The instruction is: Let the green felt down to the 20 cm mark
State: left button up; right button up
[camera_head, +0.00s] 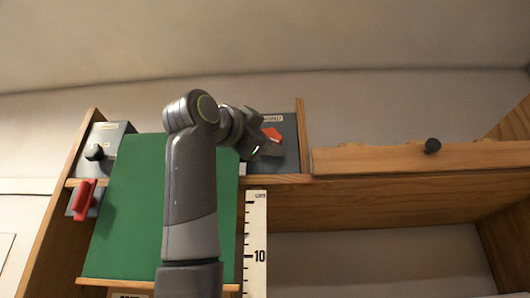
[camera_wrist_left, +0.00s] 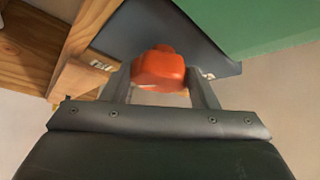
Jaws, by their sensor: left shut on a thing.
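The green felt (camera_head: 135,215) hangs as a wide sheet, with a wooden bar along its lower edge near the bottom of the head view. A pale ruler (camera_head: 255,225) stands just right of it; its 10 mark is a little above the bar's level, and the 20 mark is not in view. My left gripper (camera_head: 267,147) is at the dark panel right of the felt's top, shut on an orange handle (camera_head: 272,134). In the left wrist view the orange handle (camera_wrist_left: 160,68) sits between the fingers of my left gripper (camera_wrist_left: 161,84). My right gripper is not in view.
A red handle (camera_head: 84,199) is on the left side of the frame, below a grey plate with a black knob (camera_head: 94,152). My arm hides part of the felt.

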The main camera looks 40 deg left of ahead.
pick_arm(q)
jog(key=shift+r+m+g+h+p, duration=0.25)
jog(key=shift+m+g+p, duration=0.7)
jog(key=shift+m+p, duration=0.6)
jog(key=shift+r+m+g+h+p, duration=0.1)
jog(key=shift+m+g+h+p, duration=0.25)
jog(key=shift+m+g+p, duration=0.9)
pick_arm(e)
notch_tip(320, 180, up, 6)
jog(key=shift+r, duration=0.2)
pick_arm(q)
jog(key=shift+m, duration=0.5)
jog(key=o, duration=1)
jog(key=shift+f, duration=0.1)
jog(key=shift+c, duration=0.2)
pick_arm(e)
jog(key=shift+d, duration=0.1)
pick_arm(q)
jog(key=shift+s, duration=0.1)
jog(key=s+a+b, duration=0.1)
jog(key=s+b, duration=0.4)
jog(key=s, duration=1.2)
jog(key=shift+a+r, duration=0.2)
jog(key=shift+r, duration=0.15)
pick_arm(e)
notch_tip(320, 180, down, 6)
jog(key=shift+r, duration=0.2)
